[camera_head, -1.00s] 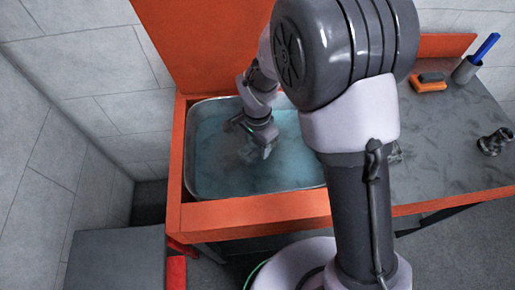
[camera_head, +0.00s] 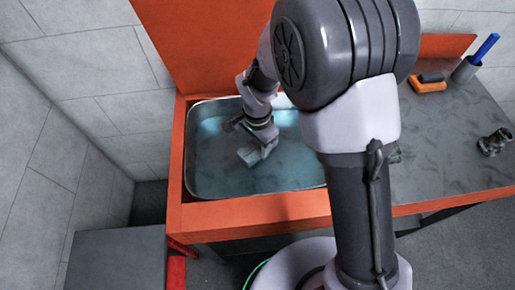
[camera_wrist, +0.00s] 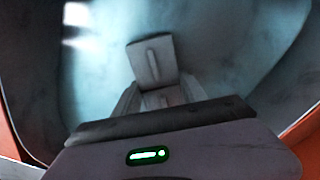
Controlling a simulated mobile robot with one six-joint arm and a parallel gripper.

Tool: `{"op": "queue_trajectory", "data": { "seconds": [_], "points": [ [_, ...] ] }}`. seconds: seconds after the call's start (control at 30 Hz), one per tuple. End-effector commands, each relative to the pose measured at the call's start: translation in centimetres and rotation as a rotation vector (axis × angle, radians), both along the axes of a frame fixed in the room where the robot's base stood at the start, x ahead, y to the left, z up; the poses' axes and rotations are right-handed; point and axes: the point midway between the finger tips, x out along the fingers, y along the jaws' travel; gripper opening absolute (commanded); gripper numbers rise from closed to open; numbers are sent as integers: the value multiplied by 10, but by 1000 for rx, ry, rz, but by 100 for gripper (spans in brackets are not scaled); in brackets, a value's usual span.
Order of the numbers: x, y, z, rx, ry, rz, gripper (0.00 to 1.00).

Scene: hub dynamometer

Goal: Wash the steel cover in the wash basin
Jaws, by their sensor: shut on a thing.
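The wash basin (camera_head: 205,182) is a metal tub of bluish water set in an orange-red stand. It also fills most of the wrist view (camera_wrist: 95,85). My gripper (camera_head: 262,146) reaches down into the basin. It is shut on a grey metal piece, the steel cover (camera_head: 252,155), at or just above the water; which of the two I cannot tell. In the wrist view the cover (camera_wrist: 152,60) is a squarish grey plate with a raised rib, held between the fingers (camera_wrist: 153,97). Its lower part is hidden by the fingers and gripper body.
To the right is a grey worktop (camera_head: 445,150) with an orange and dark sponge-like block (camera_head: 428,84), a grey cup with a blue-handled tool (camera_head: 466,70) and a dark metal fitting (camera_head: 494,142). An orange-red panel (camera_head: 205,45) rises behind the basin.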

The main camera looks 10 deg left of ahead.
Motion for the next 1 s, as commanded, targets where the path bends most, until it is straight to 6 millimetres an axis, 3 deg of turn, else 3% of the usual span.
{"op": "queue_trajectory", "data": {
  "seconds": [0.1, 1.0],
  "points": [
    [0, 0, 18, 1, -2, 0, 0],
    [1, 0, 114, 1, -2, 0, 0]
  ]
}}
